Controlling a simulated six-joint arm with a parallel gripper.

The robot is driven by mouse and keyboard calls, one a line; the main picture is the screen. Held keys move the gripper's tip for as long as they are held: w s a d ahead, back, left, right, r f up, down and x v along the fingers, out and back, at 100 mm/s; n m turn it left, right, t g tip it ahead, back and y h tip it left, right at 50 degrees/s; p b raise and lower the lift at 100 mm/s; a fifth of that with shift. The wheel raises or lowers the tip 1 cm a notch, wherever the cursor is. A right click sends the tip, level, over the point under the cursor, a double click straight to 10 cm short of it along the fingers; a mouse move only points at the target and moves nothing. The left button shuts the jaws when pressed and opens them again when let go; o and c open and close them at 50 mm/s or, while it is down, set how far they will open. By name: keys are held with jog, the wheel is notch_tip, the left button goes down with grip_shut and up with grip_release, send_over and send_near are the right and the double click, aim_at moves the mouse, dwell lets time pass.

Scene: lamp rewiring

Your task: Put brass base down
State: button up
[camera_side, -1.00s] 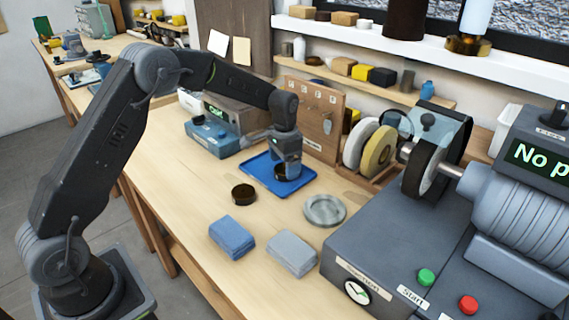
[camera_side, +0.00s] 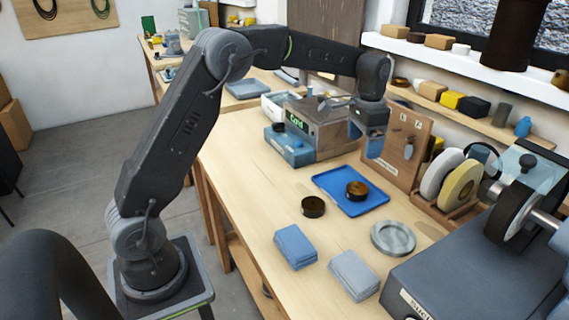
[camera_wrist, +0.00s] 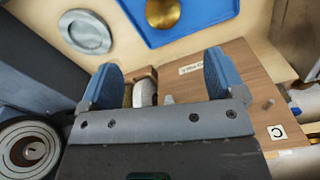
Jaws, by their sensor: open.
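The brass base (camera_side: 357,191), a small round dark-gold piece, sits on the blue tray (camera_side: 338,182) on the bench. In the wrist view, the base (camera_wrist: 163,13) shows at the top edge, partly cut off, on the tray (camera_wrist: 205,12). My gripper (camera_side: 366,148) is above the tray, near its back edge, with its blue fingers apart and nothing between them. The spread fingers of my gripper (camera_wrist: 158,76) also show in the wrist view, clear of the base.
A dark round piece (camera_side: 313,206) lies left of the tray. A grey metal dish (camera_side: 393,238), blue cloths (camera_side: 295,246) and grey cloths (camera_side: 354,275) lie in front. A pegboard (camera_side: 405,148) stands behind the tray; wheels (camera_side: 460,185) and a grey machine are at right.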

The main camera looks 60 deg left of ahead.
jog(key=s+d+r+t, duration=0.2)
jog(key=s+d+r, duration=0.1)
jog(key=s+r, duration=0.45)
jog(key=s+d+f+n+t, duration=0.1)
jog(key=s, duration=1.1)
jog(key=s+d+f+n+t, duration=0.1)
jog(key=s+d+n+t, duration=0.1)
jog(key=s, duration=1)
jog(key=shift+d+f, duration=0.2)
jog(key=shift+d, duration=0.1)
